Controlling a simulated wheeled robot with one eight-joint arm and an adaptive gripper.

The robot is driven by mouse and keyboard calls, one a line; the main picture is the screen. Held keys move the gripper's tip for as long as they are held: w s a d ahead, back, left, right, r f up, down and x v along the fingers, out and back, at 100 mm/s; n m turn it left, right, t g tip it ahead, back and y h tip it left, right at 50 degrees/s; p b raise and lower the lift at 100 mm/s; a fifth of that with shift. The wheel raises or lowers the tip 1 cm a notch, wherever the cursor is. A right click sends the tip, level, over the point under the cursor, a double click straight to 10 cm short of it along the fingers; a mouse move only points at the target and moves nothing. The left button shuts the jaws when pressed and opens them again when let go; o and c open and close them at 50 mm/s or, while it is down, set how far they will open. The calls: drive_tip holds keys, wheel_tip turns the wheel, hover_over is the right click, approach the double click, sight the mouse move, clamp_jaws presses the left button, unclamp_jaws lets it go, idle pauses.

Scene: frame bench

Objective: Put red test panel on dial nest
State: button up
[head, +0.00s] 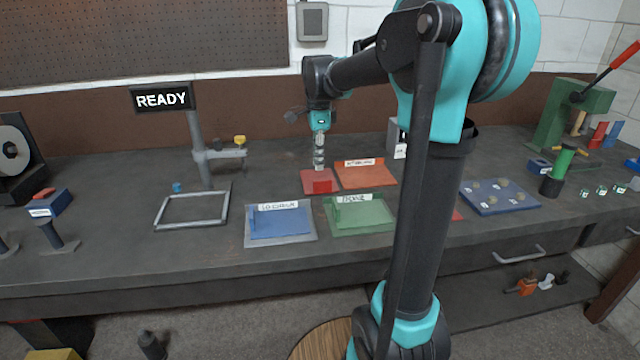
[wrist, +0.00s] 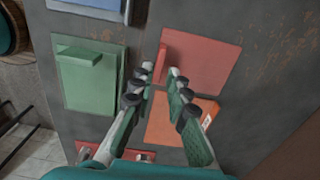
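A flat red panel (head: 314,178) lies on the bench behind the green tray, with a small raised brighter red tab at its front edge. It also shows in the wrist view (wrist: 212,55), the tab on its left side. My gripper (head: 319,164) points down above this panel.
A blue tray (head: 278,222), a green tray (head: 368,218) and an orange tray (head: 365,176) lie around the red panel. A sign reading READY (head: 162,97) stands at the left. A blue plate with round pieces (head: 500,207) and a green press (head: 570,115) are at the right.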

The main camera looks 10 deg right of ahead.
sight(320, 192)
drive_tip(key=shift+w+d+f, duration=0.1)
drive_tip(key=shift+d+f, duration=0.05)
drive_tip(key=shift+f, duration=4.15)
clamp_jaws()
